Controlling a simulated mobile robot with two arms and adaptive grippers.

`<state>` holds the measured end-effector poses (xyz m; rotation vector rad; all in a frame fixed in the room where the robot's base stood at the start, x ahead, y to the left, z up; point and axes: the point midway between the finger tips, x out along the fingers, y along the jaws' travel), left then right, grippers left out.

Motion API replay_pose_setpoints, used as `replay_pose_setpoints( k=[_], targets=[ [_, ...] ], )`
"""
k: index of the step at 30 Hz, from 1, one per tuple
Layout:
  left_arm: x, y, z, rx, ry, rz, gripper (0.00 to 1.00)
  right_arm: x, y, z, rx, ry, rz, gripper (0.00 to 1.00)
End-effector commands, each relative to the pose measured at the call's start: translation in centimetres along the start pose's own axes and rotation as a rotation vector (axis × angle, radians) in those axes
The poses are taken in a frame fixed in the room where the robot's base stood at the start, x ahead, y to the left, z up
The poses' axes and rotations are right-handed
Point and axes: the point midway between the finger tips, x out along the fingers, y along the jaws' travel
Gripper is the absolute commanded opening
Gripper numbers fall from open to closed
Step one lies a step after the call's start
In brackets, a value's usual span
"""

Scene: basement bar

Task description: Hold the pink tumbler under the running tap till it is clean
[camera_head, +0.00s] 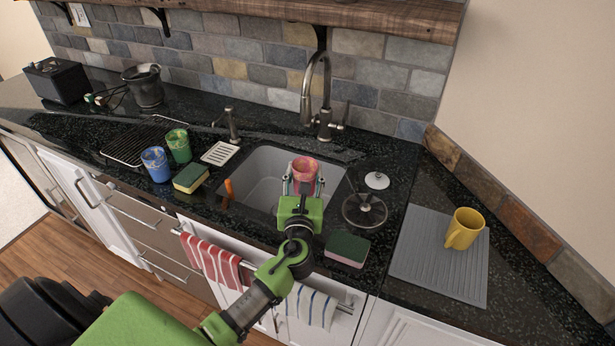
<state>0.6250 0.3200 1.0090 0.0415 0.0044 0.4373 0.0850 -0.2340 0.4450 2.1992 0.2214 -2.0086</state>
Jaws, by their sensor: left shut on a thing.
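The pink tumbler (304,167) is upright over the sink (262,178), with darker and yellowish smears on it. My left gripper (303,184) is shut on it, and the fingers cover part of its sides. The tap (318,92) stands behind the sink, its spout curving forward. In the picture the tumbler is below the spout tip, apart from it. I cannot tell whether it is directly under the outlet. No stream of water can be made out. My right gripper is not in view.
Blue (156,164) and green (179,146) smeared tumblers and a sponge (191,178) stand left of the sink. A yellow mug (464,229) sits on a grey mat (417,257). A wooden shelf (380,17) hangs above.

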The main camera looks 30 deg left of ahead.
Motion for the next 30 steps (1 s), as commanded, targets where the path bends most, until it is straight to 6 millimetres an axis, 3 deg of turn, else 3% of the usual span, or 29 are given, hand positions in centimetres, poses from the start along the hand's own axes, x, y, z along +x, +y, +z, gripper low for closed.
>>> replay_pose_setpoints(
  k=[30],
  targets=[
    [9.2, 0.3, -2.0, 0.000, -0.004, 0.002, 0.15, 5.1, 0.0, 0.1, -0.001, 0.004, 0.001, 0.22]
  ],
)
